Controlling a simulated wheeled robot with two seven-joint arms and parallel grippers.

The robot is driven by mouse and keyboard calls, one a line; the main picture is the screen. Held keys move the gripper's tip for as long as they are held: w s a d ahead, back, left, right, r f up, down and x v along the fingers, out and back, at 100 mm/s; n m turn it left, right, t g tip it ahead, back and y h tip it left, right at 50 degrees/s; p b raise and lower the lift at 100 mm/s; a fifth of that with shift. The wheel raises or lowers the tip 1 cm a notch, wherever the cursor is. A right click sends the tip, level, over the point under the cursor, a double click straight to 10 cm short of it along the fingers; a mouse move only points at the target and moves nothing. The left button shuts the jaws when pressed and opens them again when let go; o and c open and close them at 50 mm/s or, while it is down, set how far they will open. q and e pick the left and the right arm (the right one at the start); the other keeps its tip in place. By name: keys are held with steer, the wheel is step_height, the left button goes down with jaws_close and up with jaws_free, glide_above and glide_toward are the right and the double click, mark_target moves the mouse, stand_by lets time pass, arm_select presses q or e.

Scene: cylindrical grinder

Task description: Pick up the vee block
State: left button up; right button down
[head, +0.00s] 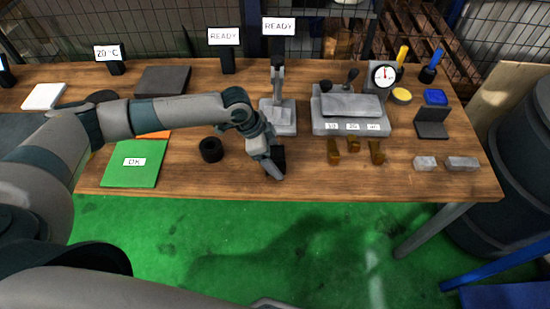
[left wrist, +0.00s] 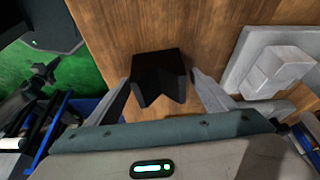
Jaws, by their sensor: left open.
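The vee block (left wrist: 160,76) is a black block with a V-shaped notch, standing on the wooden table in the left wrist view. In the head view the vee block (head: 279,158) shows only as a dark patch, partly hidden behind my left gripper (head: 273,166). In the left wrist view my left gripper (left wrist: 162,84) is open, with one finger on either side of the block. I cannot tell whether either finger touches it. My right gripper is not in view.
A grey stand (head: 279,117) is just behind the block. A black ring (head: 211,150) lies to its left, and a green OK mat (head: 132,164) farther left. Several brass pieces (head: 334,151) and a grey surface fixture (head: 350,112) are to the right. The table's front edge is close.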

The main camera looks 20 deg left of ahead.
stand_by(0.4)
arm_select(q)
jaws_close()
steer(key=shift+w, duration=0.1)
steer(key=shift+r, duration=0.1)
